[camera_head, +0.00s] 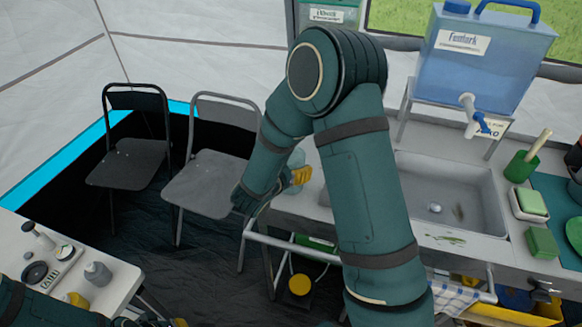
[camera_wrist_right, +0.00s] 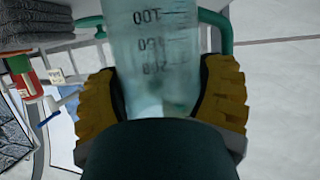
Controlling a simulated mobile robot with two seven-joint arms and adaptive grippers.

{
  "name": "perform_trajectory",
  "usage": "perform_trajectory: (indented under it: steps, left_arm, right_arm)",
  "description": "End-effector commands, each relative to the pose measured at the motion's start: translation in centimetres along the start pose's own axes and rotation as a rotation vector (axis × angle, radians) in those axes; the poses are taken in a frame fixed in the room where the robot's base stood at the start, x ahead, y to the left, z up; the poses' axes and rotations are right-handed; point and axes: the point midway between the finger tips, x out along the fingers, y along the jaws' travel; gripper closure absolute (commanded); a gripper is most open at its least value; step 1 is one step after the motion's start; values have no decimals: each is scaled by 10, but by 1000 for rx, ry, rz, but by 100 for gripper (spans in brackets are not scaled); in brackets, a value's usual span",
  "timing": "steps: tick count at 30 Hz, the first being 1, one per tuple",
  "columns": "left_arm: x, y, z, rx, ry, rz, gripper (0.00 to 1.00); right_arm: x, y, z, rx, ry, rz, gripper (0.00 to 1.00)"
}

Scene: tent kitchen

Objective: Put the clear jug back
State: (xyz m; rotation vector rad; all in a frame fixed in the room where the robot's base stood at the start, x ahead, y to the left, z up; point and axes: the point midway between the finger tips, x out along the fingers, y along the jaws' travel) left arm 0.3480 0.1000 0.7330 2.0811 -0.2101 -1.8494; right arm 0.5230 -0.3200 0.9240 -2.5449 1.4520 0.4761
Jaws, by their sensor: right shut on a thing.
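The clear jug (camera_wrist_right: 160,48) fills the middle of the right wrist view, with dark measuring marks on its side. My right gripper (camera_wrist_right: 160,98) is shut on it, one yellow finger pad on each side. In the head view my right gripper (camera_head: 299,177) is at the left end of the sink counter, largely behind my own arm. Only a pale bit of the jug (camera_head: 297,158) shows there. My left gripper is at the bottom left edge, mostly cut off, with yellow parts (camera_head: 76,299) showing; its jaw state is unclear.
The counter holds a sink (camera_head: 450,195), with a blue water container (camera_head: 480,65) on a stand behind it. Green items and a sponge (camera_head: 542,242) are at right. Two folding chairs (camera_head: 210,190) stand left. A small table (camera_head: 110,290) with bottles is at lower left.

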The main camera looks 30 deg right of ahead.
Motion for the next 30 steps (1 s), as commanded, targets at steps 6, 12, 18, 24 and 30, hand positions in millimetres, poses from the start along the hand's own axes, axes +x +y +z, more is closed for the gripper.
perform_trajectory:
  steps: [6, 12, 18, 24, 30]
  left_arm:
    - [1, 0, 0, 0, 1, 0, 100]
    - [1, 0, 0, 0, 1, 0, 100]
    - [-1, 0, 0, 0, 0, 0, 100]
    - [-7, 2, 0, -1, -3, 0, 100]
    - [-14, 5, 1, -1, -6, 0, 100]
  right_arm:
    - [1, 0, 3, 0, 0, 0, 7]
    - [1, 0, 2, 0, 0, 0, 0]
    - [-2, 0, -1, -1, -1, -1, 0]
    - [-34, -1, -2, -3, 0, -5, 0]
    - [-76, -1, -2, -1, -1, -5, 0]
